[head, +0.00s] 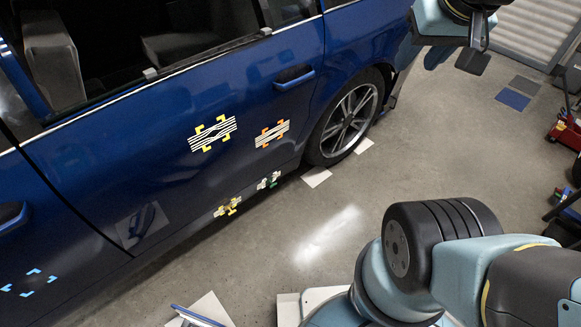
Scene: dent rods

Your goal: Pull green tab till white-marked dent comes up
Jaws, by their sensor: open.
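A small green tab (269,181) with pale stripes sits low on the blue car's sill, near the wheel. A yellow tab (228,207) is to its left. Above them on the door are white wavy stripes inside yellow corner marks (212,133) and smaller white stripes inside orange corner marks (272,133). I cannot make out a dent with white corner marks. My gripper (479,40) is at the top right edge, partly cut off, open, and well away from the green tab. No tab is in it.
The blue car (130,150) fills the left, with its wheel (348,118) and a door handle (294,78). Blue corner marks (29,283) are at lower left. Bare floor (300,225) lies beside the sill. A red cart (566,128) stands at right.

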